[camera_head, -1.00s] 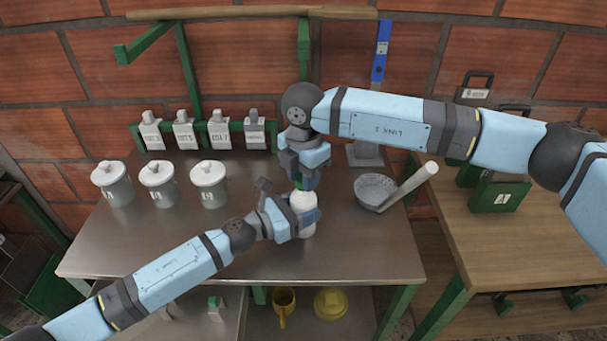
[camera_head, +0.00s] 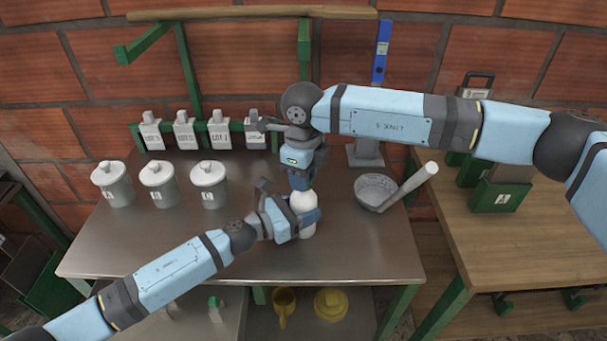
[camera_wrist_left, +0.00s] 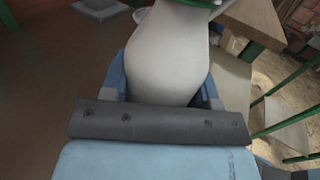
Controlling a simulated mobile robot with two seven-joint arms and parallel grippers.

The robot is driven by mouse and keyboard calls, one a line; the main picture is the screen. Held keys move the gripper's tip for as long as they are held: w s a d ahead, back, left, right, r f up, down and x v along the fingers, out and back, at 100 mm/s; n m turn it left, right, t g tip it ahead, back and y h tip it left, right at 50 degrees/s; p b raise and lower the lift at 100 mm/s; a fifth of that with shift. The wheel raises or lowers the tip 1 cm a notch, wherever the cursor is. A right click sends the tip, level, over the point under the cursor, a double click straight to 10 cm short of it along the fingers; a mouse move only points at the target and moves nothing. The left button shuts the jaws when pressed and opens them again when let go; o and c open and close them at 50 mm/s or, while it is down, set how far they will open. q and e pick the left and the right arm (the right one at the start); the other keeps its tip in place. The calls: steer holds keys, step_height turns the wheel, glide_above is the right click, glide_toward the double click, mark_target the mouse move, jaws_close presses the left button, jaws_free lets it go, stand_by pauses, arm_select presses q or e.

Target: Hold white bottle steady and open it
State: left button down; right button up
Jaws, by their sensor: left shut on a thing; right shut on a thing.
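The white bottle (camera_head: 304,202) stands upright on the metal table. My left gripper (camera_head: 305,220) is shut around its body from the left. In the left wrist view the white bottle (camera_wrist_left: 166,62) fills the space between the blue fingers, with a green edge of its cap (camera_wrist_left: 200,4) at the top. My right gripper (camera_head: 301,181) points straight down from above and is shut at the bottle's top. Its fingers hide the cap in the head view, so whether the cap is loose cannot be seen.
A grey mortar bowl (camera_head: 375,191) with a white pestle (camera_head: 415,182) stands to the right of the bottle. Several lidded white pots, such as this one (camera_head: 208,184), stand at the left. Labelled grey bottles (camera_head: 184,131) line the back.

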steer(key=n, duration=0.8)
steer(key=shift+n, duration=0.4)
steer(key=n, duration=1.2)
steer(key=shift+n, duration=0.3)
steer(key=n, duration=1)
steer(key=shift+n, duration=0.3)
steer(key=shift+r, duration=0.3)
